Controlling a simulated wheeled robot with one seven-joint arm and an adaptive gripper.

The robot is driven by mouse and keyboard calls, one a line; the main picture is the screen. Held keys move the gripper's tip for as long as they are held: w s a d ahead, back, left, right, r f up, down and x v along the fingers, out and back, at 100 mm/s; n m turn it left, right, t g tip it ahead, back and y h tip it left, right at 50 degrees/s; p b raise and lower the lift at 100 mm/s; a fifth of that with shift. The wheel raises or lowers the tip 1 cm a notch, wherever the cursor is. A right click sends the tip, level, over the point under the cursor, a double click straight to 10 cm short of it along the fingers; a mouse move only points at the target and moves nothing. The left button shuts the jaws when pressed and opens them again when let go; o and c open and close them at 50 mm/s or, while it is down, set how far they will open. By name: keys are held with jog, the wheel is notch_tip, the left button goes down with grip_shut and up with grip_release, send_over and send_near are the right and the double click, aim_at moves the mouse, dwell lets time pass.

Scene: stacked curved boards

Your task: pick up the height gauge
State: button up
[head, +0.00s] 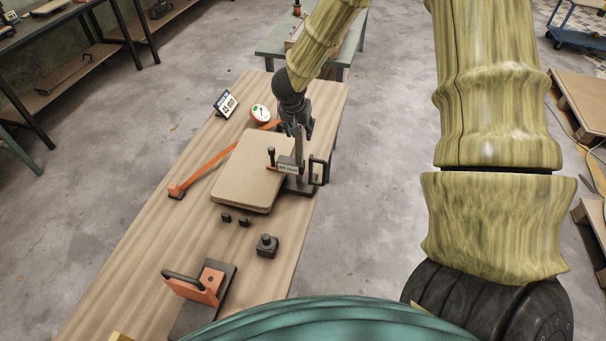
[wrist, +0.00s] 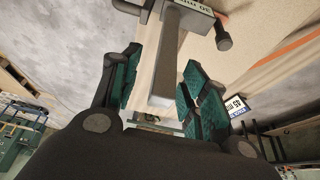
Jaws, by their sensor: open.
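The height gauge (head: 298,150) stands on the wooden workbench beside the right edge of the stacked boards (head: 248,172). It has a grey upright column, a dark base and a small pale label. My gripper (head: 296,127) is at the top of the column, coming from above and behind. In the wrist view the height gauge's grey column (wrist: 174,50) lies between the green-padded fingers of my gripper (wrist: 160,84). The fingers are apart on either side of it, with a visible gap at both sides. Part of the column's top is hidden by my gripper in the head view.
An orange strap (head: 207,164) runs along the boards' far left side. A white dial (head: 260,114) and a small sign (head: 225,103) stand behind. Two small black blocks, a black knobbed block (head: 267,246) and an orange fixture (head: 206,283) are in front.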

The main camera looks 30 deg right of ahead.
jog(key=x, duration=0.3)
jog(key=shift+w+f, duration=0.2)
jog(key=shift+f, duration=0.05)
grip_shut()
jog(key=shift+r, duration=0.1)
